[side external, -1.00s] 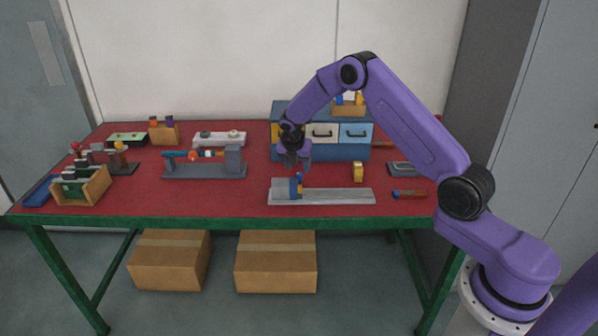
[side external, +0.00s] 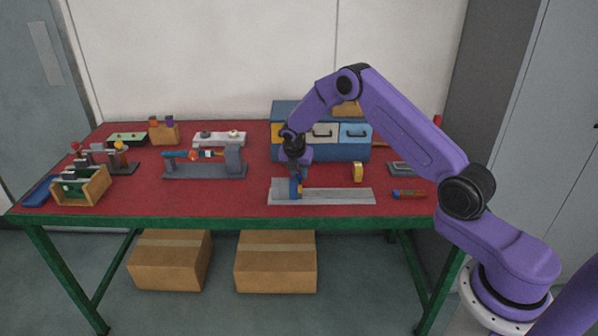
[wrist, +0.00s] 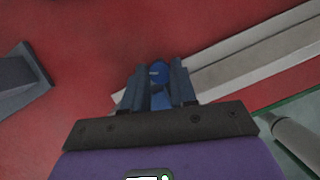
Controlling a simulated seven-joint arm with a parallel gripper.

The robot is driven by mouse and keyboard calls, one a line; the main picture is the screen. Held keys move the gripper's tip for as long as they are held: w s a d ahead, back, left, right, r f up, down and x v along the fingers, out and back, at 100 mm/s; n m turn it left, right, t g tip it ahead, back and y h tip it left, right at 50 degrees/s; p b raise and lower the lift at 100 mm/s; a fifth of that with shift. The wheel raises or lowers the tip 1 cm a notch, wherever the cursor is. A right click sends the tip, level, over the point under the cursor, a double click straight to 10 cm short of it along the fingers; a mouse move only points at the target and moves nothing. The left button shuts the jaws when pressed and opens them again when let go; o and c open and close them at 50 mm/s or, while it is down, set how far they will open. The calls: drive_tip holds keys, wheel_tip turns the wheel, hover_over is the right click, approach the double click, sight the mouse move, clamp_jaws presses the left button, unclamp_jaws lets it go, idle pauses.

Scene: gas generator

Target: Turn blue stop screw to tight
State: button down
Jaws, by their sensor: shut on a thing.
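The blue stop screw (wrist: 157,73) shows between my two fingers in the wrist view. My gripper (wrist: 156,85) points down and is shut on it. In the side view my gripper (side external: 296,174) is at the left part of a grey rail (side external: 340,195), over the blue and yellow stop (side external: 296,188) that sits on the rail. The fingers hide most of the screw there, and its turn angle cannot be told. The rail also shows in the wrist view (wrist: 240,62).
A blue drawer cabinet (side external: 320,150) stands behind the rail. A yellow tape-like item (side external: 357,172) and a red and blue tool (side external: 409,194) lie to the right. A grey vise-like fixture (side external: 205,170) is to the left. Red tabletop is clear in front of the fixture.

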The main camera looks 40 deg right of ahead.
drive_tip(key=shift+w+a+m+g, duration=0.1)
drive_tip(key=shift+m+g, duration=0.45)
drive_tip(key=shift+m, duration=0.9)
drive_tip(key=shift+w+m+g, duration=0.1)
drive_tip(key=shift+m+g, duration=0.45)
drive_tip(key=shift+m, duration=0.9)
drive_tip(key=c, duration=0.9)
unclamp_jaws()
drive_tip(key=shift+h, duration=0.3)
drive_tip(key=v, duration=1.7)
drive_tip(key=shift+w+r, duration=0.15)
drive_tip(key=shift+r, duration=0.05)
